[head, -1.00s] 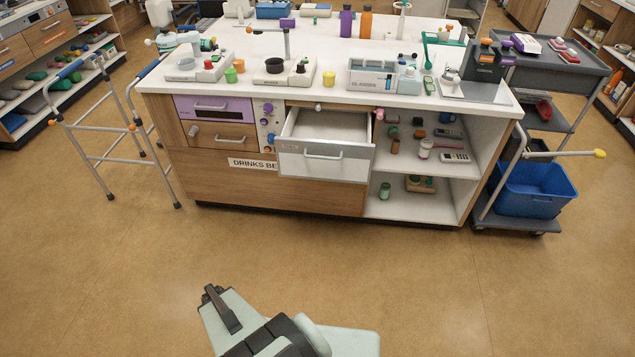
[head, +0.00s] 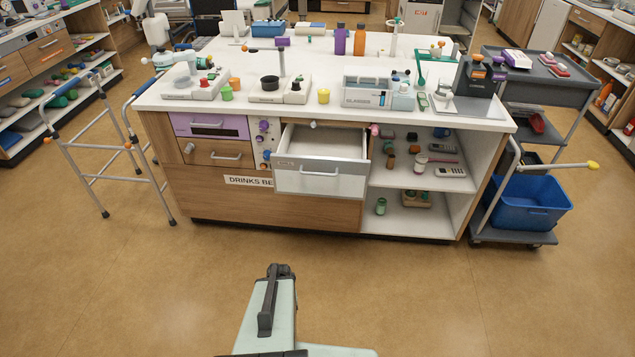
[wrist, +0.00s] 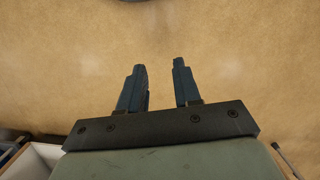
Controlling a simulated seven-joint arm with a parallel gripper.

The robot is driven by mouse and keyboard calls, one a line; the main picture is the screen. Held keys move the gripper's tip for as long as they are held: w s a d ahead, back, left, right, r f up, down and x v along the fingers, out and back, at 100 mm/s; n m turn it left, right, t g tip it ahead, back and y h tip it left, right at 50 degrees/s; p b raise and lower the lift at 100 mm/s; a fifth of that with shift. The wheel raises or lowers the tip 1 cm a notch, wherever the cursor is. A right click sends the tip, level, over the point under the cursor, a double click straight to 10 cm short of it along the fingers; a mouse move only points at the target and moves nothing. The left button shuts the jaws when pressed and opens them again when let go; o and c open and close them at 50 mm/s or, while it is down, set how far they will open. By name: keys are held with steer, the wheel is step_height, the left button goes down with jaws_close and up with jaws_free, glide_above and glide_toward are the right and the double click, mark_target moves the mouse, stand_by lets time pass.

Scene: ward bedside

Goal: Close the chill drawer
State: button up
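The chill drawer (head: 320,178) has a pale grey front with a bar handle (head: 319,173). It stands pulled out of the counter in the head view, and its empty white inside shows. My gripper (wrist: 162,84) is in the wrist view, with its two dark fingers apart and nothing between them. It is over bare floor in that view. In the head view my pale green arm part is at the bottom, well apart from the drawer; I cannot make out the fingertips there.
A walking frame (head: 98,150) stands left of the counter. A grey trolley (head: 545,85) with a blue bin (head: 530,205) stands at right. Open shelves (head: 412,178) with small items are right of the drawer. The floor (head: 400,290) before the counter is clear.

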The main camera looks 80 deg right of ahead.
steer(key=s+d+r+h, duration=0.2)
steer(key=s+d+h, duration=0.35)
steer(key=d, duration=0.65)
steer(key=n+h, duration=1.5)
steer(key=h, duration=0.2)
glide_toward(317, 174)
steer(key=x, duration=1)
steer(key=shift+d+f, duration=0.2)
steer(key=shift+d, duration=0.05)
jaws_close()
